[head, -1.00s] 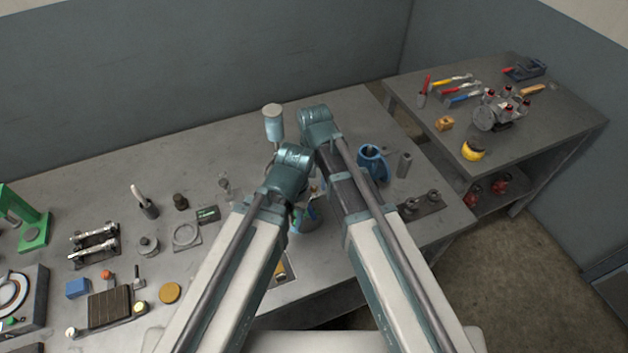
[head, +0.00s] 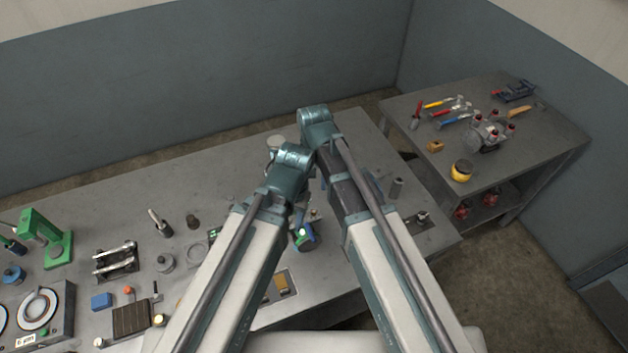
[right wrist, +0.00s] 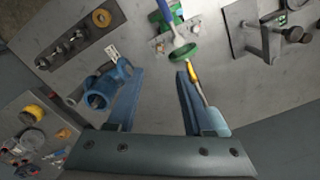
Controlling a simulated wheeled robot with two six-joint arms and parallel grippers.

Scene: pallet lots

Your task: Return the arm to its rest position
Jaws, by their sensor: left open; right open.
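My two arms reach forward from the bottom of the head view, folded close together at their far joints. My left gripper (head: 291,178) is the lower one, and its fingers are mostly hidden by the arm. My right gripper (head: 318,128) is just above and to the right, its fingers also hidden there. In the right wrist view the right gripper (right wrist: 158,78) has its two blue fingers wide apart with only grey bench seen between them. Nothing is held in it.
The grey bench (head: 110,205) carries a green press (head: 45,240), a dark grooved block (head: 132,318) and several small parts. A blue tool (right wrist: 100,92) and yellow-tipped tool (right wrist: 194,75) appear beside the right fingers. A side table (head: 545,145) holds hand tools.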

